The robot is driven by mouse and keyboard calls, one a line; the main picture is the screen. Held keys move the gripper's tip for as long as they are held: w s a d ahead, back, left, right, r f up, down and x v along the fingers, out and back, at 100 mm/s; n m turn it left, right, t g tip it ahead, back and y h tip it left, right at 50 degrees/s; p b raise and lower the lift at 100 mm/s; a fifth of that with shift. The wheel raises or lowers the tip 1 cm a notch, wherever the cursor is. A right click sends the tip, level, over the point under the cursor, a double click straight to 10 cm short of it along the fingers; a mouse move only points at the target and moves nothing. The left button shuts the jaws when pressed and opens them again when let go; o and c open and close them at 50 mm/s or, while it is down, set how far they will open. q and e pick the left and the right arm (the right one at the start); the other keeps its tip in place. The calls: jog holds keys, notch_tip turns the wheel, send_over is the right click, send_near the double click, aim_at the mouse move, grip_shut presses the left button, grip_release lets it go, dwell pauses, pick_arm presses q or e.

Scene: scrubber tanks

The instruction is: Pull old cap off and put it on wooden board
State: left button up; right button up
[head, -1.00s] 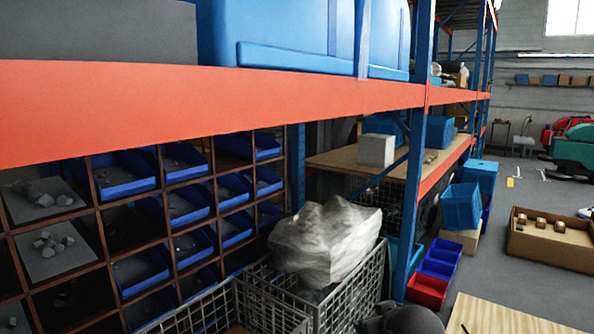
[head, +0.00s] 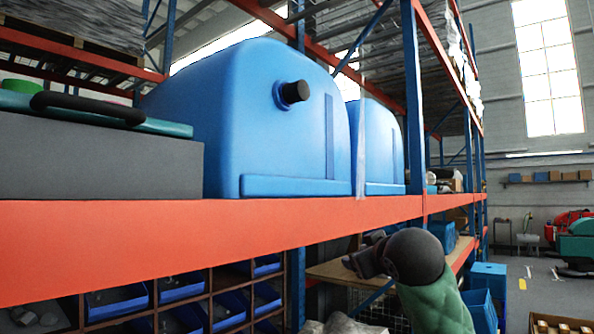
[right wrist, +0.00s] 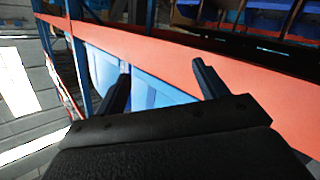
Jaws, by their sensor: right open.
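A black cap (head: 294,92) sits on a short blue neck on the upper face of a large blue tank (head: 240,130), which stands on the orange-edged shelf. My right gripper (head: 362,257) is raised below and to the right of the cap, in front of the rack and well apart from the cap. Its two fingers are open and empty in the right wrist view (right wrist: 160,64), with blue tank surface and the orange beam beyond them. My left gripper is not in view.
The orange beam (head: 220,222) runs across in front of the tanks. A second blue tank (head: 378,145) stands to the right, and a grey box (head: 100,165) with a dark handle on top is at left. Blue bins (head: 118,303) are below.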

jog(key=s+a+r+y+p, duration=0.1)
jog(key=a+r+y, duration=0.1)
jog(key=r, duration=1.5)
jog(key=s+a+r+y+p, duration=0.1)
jog(key=a+r+y, duration=0.1)
jog(key=r, duration=1.4)
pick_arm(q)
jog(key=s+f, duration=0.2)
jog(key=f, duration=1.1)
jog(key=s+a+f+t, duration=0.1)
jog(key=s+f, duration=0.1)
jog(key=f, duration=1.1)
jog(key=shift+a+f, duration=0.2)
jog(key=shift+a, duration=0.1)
pick_arm(e)
jog(key=w+a+r+m+g+y, duration=0.3)
jog(key=w+r+m+g+y, duration=0.2)
jog(key=m, duration=0.8)
jog(key=shift+w+r+y, duration=0.2)
jog(key=shift+w+y, duration=0.5)
jog(key=shift+y, duration=0.8)
jog(key=shift+a, duration=0.1)
